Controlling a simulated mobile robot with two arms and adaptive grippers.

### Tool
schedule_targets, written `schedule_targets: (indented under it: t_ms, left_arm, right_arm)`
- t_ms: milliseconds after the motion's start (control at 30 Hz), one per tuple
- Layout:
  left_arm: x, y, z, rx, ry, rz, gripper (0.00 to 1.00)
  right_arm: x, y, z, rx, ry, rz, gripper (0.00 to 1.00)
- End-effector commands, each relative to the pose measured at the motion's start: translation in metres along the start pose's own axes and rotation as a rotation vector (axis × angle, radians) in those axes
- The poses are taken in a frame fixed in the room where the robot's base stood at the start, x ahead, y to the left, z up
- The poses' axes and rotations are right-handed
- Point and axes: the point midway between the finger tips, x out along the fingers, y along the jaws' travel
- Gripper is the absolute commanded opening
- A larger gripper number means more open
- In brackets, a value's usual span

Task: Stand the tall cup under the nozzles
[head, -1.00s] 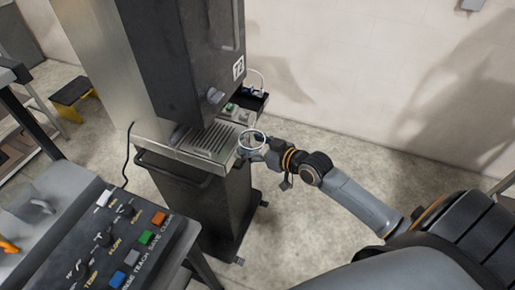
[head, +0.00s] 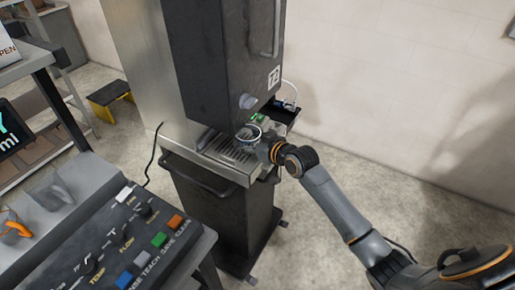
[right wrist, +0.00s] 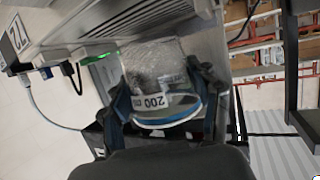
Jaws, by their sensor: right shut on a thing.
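The tall cup is clear, with a pale rim (head: 248,132) in the head view. In the right wrist view the cup (right wrist: 152,62) shows a blue band and a label reading 200. My right gripper (head: 262,149) is shut on it, with a finger on either side in the right wrist view (right wrist: 162,104). The cup is over the slotted drip tray (head: 226,154), close to the dark dispenser cabinet (head: 212,62). I cannot tell whether its base touches the tray. The nozzles are hidden under the cabinet. My left gripper is not in view.
A black side shelf (head: 286,114) with a cable is behind the cup. A control panel (head: 110,240) with coloured buttons stands front left. The floor on the right is clear.

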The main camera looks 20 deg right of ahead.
Motion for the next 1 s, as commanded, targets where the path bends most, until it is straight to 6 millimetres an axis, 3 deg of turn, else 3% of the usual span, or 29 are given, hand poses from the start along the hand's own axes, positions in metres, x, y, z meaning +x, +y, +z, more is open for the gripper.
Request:
schedule_targets:
  t_ms: [367, 600, 1000]
  left_arm:
    - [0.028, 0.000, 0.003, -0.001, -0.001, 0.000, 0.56]
    - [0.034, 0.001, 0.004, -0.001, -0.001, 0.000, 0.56]
    - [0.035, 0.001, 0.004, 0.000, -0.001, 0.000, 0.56]
  right_arm:
    - [0.042, -0.007, -0.008, 0.000, -0.001, -0.001, 0.40]
    - [0.045, -0.007, 0.006, 0.000, -0.001, -0.001, 0.40]
    - [0.046, -0.006, 0.007, 0.000, -0.001, -0.001, 0.40]
